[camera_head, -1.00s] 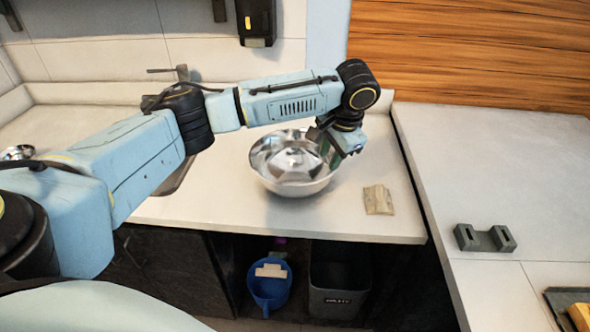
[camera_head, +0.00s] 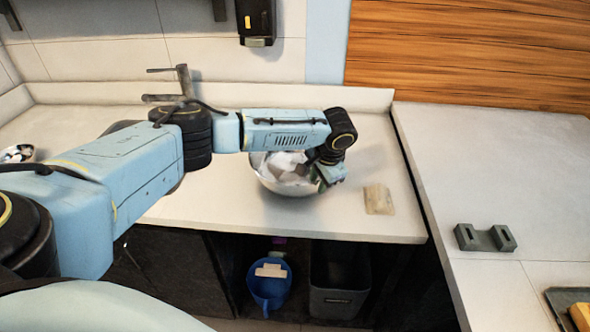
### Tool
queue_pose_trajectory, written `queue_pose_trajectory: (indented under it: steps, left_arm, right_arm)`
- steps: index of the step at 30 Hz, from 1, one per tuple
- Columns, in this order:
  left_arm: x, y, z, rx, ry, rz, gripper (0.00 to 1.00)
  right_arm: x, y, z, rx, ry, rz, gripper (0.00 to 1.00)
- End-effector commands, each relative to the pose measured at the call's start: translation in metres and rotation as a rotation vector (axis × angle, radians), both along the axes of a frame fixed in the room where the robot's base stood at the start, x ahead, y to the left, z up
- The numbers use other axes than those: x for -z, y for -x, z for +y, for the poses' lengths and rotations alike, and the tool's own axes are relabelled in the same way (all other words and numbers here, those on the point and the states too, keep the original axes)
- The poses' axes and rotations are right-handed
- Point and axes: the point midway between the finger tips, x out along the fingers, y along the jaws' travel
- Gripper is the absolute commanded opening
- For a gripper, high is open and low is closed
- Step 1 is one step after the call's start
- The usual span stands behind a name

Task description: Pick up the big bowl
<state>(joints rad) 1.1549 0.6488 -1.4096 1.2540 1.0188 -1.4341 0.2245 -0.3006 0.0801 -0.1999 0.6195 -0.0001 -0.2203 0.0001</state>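The big bowl (camera_head: 284,187) is a shiny metal bowl standing upright on the white counter, in the middle of the head view. My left arm reaches across from the left and covers the bowl's back rim and part of its inside. My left gripper (camera_head: 322,184) points down at the bowl's right rim, close to it or touching it. The fingertips are small and partly hidden, so I cannot tell whether they are open or shut on the rim. My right gripper is out of view.
A beige packet (camera_head: 378,199) lies right of the bowl. A tap (camera_head: 183,82) stands behind my arm. A grey two-block holder (camera_head: 485,238) sits on the right counter. A blue bucket (camera_head: 268,290) and a grey bin (camera_head: 338,295) are under the counter.

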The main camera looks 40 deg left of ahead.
Motion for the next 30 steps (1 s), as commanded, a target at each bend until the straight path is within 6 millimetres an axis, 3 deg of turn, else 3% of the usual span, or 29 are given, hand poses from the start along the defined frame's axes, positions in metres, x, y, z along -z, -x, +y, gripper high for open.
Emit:
queue_pose_trajectory:
  steps: [3,10,30]
  left_arm:
    - [-0.0003,0.0001,0.0,0.0,0.0,0.0,0.28]
    - [-0.0006,0.0,0.0002,0.0,0.0,0.0,0.0]
    - [-0.0009,0.0,0.0002,0.0,-0.001,0.0,0.0]
  right_arm:
    - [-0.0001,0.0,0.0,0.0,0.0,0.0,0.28]
    - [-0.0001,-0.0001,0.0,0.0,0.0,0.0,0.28]
    - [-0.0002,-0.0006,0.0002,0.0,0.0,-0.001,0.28]
